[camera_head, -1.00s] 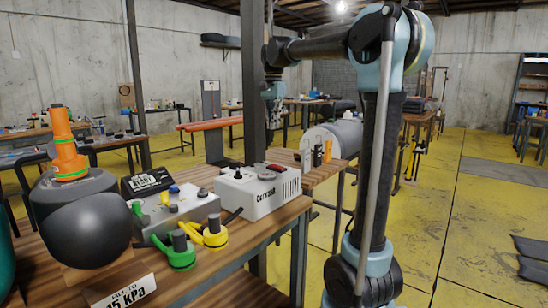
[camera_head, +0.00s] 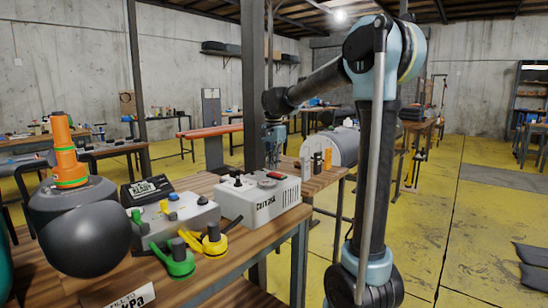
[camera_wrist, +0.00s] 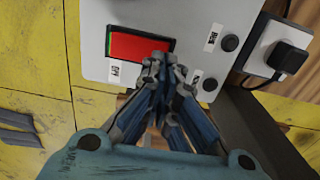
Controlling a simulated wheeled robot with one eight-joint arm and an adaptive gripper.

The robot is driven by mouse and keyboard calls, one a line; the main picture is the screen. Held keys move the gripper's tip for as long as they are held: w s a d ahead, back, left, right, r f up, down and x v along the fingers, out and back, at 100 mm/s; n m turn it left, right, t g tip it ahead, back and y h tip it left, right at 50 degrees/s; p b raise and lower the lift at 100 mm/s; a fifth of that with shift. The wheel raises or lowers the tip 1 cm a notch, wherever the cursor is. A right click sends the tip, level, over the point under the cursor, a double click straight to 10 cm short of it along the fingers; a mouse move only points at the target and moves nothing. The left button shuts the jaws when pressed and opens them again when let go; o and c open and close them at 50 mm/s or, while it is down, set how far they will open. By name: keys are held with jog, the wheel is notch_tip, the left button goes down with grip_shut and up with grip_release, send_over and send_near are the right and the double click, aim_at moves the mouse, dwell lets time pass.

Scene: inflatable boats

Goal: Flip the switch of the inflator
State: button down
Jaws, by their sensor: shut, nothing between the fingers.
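The inflator (camera_head: 262,205) is a white box with vents on the wooden table, with small black parts on its top. Its red rocker switch (camera_wrist: 138,46) sits in a dark frame on the panel in the wrist view. A label marked OFF (camera_wrist: 116,72) lies beside the switch. My gripper (camera_wrist: 160,62) is shut and empty, with its fingertips over the lower right edge of the red switch. The fingers hide that edge, and I cannot tell whether they touch it. In the head view my gripper (camera_head: 274,150) points down at the inflator's far side.
Two dark knobs (camera_wrist: 229,43) and a black plug in a white socket (camera_wrist: 288,56) are close to the fingers. A grey box (camera_head: 175,218), green and yellow valve fittings (camera_head: 216,240) and a dark rounded thing (camera_head: 85,235) stand to the left.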

jog(key=shift+f, duration=0.35)
jog(key=shift+f, duration=0.35)
jog(key=shift+r, duration=0.2)
jog(key=shift+r, duration=0.65)
